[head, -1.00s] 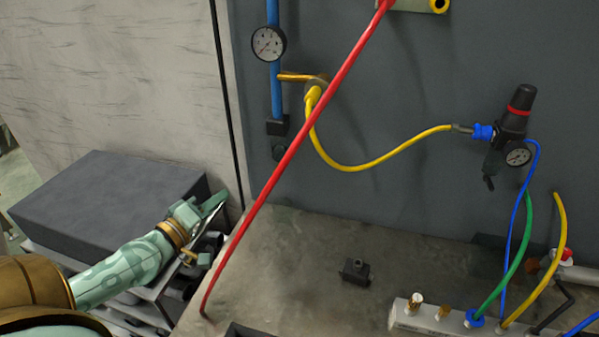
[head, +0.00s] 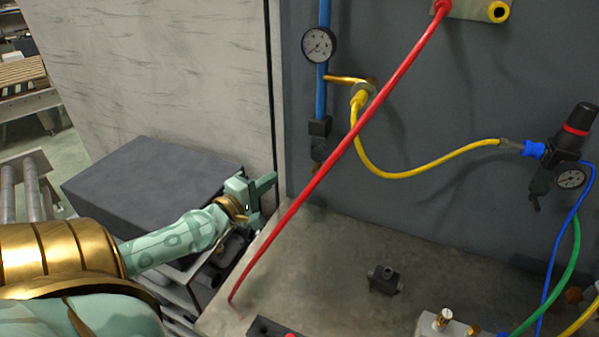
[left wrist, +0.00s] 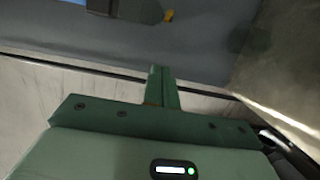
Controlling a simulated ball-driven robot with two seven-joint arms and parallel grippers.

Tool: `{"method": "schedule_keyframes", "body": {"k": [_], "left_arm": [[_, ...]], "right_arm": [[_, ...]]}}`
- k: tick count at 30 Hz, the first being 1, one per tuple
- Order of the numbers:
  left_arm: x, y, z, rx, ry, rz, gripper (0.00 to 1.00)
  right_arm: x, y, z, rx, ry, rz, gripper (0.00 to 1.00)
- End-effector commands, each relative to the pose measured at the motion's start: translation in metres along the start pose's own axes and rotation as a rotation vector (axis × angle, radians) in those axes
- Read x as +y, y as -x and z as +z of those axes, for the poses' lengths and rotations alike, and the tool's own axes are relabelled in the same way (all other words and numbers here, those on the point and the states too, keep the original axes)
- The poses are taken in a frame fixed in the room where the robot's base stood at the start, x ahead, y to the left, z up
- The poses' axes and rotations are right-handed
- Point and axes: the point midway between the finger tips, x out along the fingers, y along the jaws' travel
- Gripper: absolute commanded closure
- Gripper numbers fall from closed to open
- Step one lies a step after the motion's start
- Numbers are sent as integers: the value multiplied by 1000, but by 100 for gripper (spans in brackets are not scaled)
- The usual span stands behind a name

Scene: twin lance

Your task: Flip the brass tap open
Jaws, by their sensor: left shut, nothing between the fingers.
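The brass tap shows as a brass-coloured lever (head: 345,79) reaching right from the blue pipe (head: 323,65) to the yellow hose's end fitting, just below a round gauge (head: 318,45). It lies level across the picture. My left gripper (head: 268,186) is shut and empty, below and left of the tap and clear of it, near the grey panel's left edge. Its closed fingers also show in the left wrist view (left wrist: 162,88). In that view a dark part with a yellow end (left wrist: 140,10) is cut off at the top; I cannot tell what it is. My right gripper is out of view.
A red hose (head: 345,147) slants from the bench to the upper panel, crossing right of my left gripper. A yellow hose (head: 415,174) hangs from the panel. A grey block (head: 145,180) lies behind my left arm. The concrete bench (head: 320,250) has bare room.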

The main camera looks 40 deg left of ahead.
Motion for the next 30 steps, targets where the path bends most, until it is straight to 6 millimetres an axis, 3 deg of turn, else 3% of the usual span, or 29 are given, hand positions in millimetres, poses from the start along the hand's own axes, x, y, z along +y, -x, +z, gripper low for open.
{"method": "schedule_keyframes", "body": {"k": [3, 9, 18, 30], "left_arm": [[2, -28, -1, 0, -2, 4, 100], [2, -64, 4, -1, 0, 2, 100], [0, -70, 36, 0, 0, 0, 100], [0, -70, 39, 1, -1, -1, 100]], "right_arm": [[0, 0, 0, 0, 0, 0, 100], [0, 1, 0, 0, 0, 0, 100], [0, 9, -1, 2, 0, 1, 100], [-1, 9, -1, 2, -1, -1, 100]]}}
